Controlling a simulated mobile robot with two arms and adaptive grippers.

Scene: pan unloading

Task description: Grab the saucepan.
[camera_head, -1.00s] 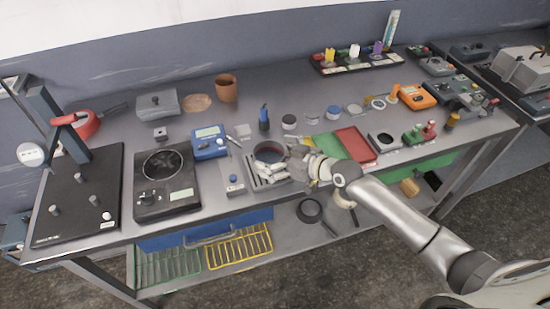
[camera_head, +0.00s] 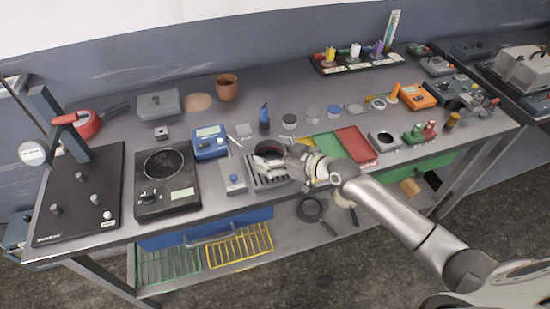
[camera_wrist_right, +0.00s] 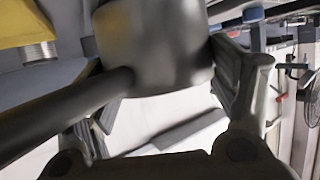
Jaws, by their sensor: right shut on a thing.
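A dark grey saucepan (camera_head: 268,148) is at the middle of the bench, just behind a slotted grey rack (camera_head: 266,182). My right gripper (camera_head: 272,162) covers much of its near side. In the right wrist view the saucepan's round body (camera_wrist_right: 150,50) fills the upper middle, and its dark handle (camera_wrist_right: 65,115) runs to the lower left. The fingers of my right gripper (camera_wrist_right: 165,95) stand either side of the saucepan and are shut on it. The exact contact is partly hidden. I cannot tell whether its base touches anything. My left gripper is not in view.
A black hotplate (camera_head: 166,184) and blue meter (camera_head: 209,141) stand to the left. A red pan (camera_head: 88,124) is at the far left. Red (camera_head: 355,145) and green (camera_head: 330,146) trays lie to the right. A black frying pan (camera_head: 310,210) sits on the lower shelf.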

